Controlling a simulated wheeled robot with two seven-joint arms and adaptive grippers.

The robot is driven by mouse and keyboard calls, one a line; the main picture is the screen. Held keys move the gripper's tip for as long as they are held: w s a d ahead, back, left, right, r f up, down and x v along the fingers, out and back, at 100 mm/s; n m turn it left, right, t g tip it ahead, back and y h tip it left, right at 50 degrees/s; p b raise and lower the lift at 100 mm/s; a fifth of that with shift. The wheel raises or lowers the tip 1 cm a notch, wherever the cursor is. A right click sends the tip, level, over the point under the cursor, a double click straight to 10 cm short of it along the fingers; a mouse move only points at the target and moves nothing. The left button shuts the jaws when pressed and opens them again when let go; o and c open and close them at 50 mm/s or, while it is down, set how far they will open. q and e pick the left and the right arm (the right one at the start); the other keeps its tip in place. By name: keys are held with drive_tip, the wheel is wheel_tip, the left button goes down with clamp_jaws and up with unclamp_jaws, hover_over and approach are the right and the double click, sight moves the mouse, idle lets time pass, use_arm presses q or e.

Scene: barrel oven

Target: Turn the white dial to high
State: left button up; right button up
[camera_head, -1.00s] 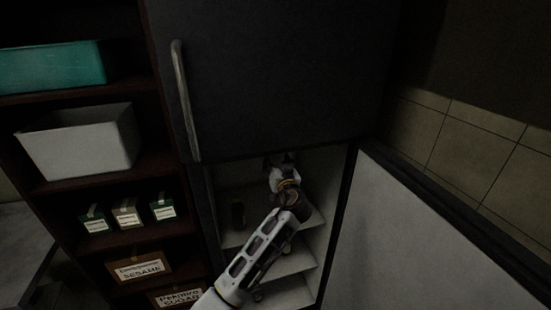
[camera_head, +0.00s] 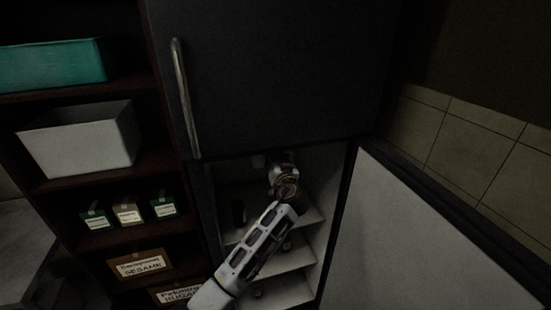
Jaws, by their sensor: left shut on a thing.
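The lower compartment of the dark fridge is open. My left gripper (camera_head: 280,158) is at the top of this compartment, just under its upper edge, shut on what seems to be the white dial. The fingertips are dark and small here, and the dial's marks and setting cannot be read. A small pale piece (camera_head: 257,161) shows just left of the gripper at the compartment's ceiling; I cannot tell whether it is part of the dial. My left arm reaches up from the bottom middle into the compartment. My right gripper is not in view.
The open fridge door (camera_head: 400,235) swings out at right. The closed upper door (camera_head: 280,75) has a long vertical handle (camera_head: 184,95). A dark bottle (camera_head: 238,211) stands on an inner shelf (camera_head: 285,262). Left is a rack with a teal bin (camera_head: 50,65), white bin (camera_head: 80,140) and labelled boxes.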

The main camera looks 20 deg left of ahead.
use_arm(q)
drive_tip(key=shift+m+b, duration=0.3)
drive_tip(key=shift+m, duration=0.6)
drive_tip(key=shift+m+g, duration=0.3)
drive_tip(key=shift+m, duration=0.8)
drive_tip(key=m, duration=0.4)
drive_tip(key=shift+r+m, duration=0.1)
drive_tip(key=shift+m, duration=0.3)
drive_tip(key=m, duration=0.4)
drive_tip(key=shift+g, duration=0.3)
drive_tip(key=shift+m, duration=0.4)
drive_tip(key=o, duration=1.1)
drive_tip(key=shift+d+y, duration=0.1)
drive_tip(key=shift+y, duration=0.2)
drive_tip(key=shift+c, duration=0.2)
